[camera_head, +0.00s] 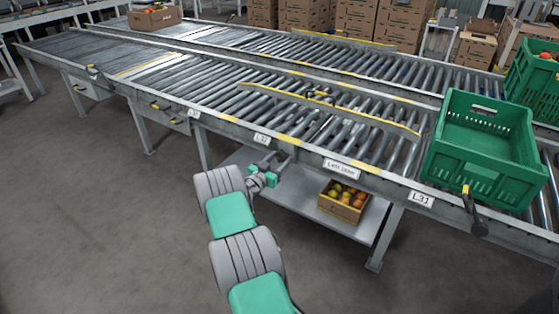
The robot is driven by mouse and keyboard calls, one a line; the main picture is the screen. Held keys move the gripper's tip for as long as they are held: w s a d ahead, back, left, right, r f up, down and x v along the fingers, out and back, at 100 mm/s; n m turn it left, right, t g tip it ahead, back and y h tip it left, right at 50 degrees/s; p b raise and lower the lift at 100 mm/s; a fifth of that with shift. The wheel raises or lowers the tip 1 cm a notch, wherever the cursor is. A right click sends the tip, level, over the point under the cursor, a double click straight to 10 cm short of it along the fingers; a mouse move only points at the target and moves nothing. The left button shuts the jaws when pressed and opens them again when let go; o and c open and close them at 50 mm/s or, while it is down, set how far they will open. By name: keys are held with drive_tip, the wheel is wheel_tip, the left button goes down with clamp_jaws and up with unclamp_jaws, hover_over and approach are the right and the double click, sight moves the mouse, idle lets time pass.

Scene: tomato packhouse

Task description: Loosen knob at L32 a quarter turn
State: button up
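A small white label (262,138) on the conveyor's front rail appears to read L32, but it is small. My gripper (284,162) is at the front rail, just right of and below this label. My gripper's fingers point toward the rail, and I cannot tell whether they are open, shut or touching anything. No knob shows clearly at this label; my gripper may hide it. A dark lever with a yellow grip (467,191) is at the rail near the label L31 (422,198), at the right.
A green crate (483,185) sits on the rollers at the right. Yellow-edged guide rails (330,103) cross the conveyor (225,125). A box of tomatoes (343,203) stands on the lower shelf (300,205). The floor (90,210) at the left is clear.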

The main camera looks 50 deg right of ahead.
drive_tip(key=c, duration=0.9)
drive_tip(key=shift+n, duration=0.3)
drive_tip(key=n+b, duration=0.1)
drive_tip(key=n, duration=0.2)
drive_tip(key=shift+s+f, duration=0.15)
drive_tip(key=n+b, duration=0.1)
drive_tip(key=n, duration=0.4)
drive_tip(key=shift+n, duration=0.4)
drive_tip(key=n, duration=0.4)
drive_tip(key=shift+s, duration=0.1)
drive_tip(key=shift+r+n, duration=0.2)
drive_tip(key=shift+n, duration=2)
